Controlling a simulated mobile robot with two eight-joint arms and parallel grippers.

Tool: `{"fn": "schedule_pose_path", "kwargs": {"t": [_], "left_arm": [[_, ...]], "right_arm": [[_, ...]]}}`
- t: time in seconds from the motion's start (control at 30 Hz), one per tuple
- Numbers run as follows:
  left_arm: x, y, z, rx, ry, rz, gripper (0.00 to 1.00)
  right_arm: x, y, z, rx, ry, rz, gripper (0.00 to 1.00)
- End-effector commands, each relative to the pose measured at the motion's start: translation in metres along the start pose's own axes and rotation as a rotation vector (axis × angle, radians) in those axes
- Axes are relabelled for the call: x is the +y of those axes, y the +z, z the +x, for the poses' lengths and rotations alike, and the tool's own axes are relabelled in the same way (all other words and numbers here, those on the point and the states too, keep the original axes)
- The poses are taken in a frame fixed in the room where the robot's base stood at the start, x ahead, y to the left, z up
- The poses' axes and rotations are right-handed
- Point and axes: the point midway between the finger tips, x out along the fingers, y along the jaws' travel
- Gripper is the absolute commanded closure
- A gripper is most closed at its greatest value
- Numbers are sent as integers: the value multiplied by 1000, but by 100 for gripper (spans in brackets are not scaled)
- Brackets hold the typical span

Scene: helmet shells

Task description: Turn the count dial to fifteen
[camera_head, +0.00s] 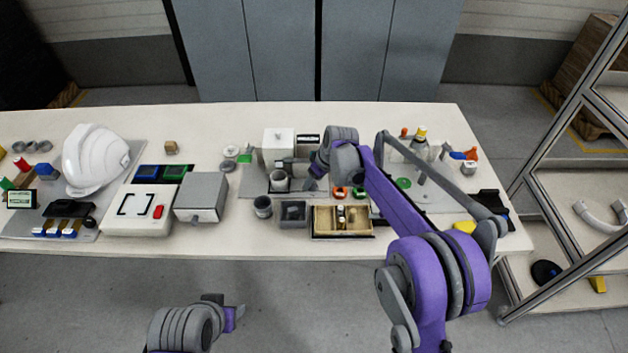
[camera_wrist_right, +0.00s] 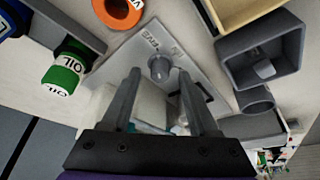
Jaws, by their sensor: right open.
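In the right wrist view, a grey knob (camera_wrist_right: 160,68) stands on a light grey plate (camera_wrist_right: 126,60). My right gripper (camera_wrist_right: 160,78) is open, with one finger on each side of the knob's line and the knob at or just beyond the fingertips. Contact cannot be told. In the head view my right gripper (camera_head: 297,168) is over the middle of the table, and I cannot make out the knob there. My left gripper (camera_head: 236,313) hangs below the table's front edge, its jaws unclear.
A grey bin (camera_wrist_right: 228,50) and a dark cup (camera_wrist_right: 254,101) are right of the knob; a green-capped oil container (camera_wrist_right: 66,68) and an orange ring (camera_wrist_right: 118,12) are left. A wooden tray (camera_head: 314,222) is at the table's front. A white helmet (camera_head: 92,160) is far left.

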Motion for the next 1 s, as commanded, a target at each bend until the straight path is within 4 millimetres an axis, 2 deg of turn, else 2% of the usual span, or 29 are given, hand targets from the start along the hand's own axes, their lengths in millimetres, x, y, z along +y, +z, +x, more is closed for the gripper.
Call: {"fn": "schedule_pose_path", "kwargs": {"t": [0.33,0.67,1.0], "left_arm": [[0,0,0,0,0,0,50],[0,0,0,0,0,0,50],[0,0,0,0,0,0,50]], "right_arm": [[0,0,4,0,0,0,40],[0,0,4,0,0,0,99],[0,0,4,0,4,10,100]]}}
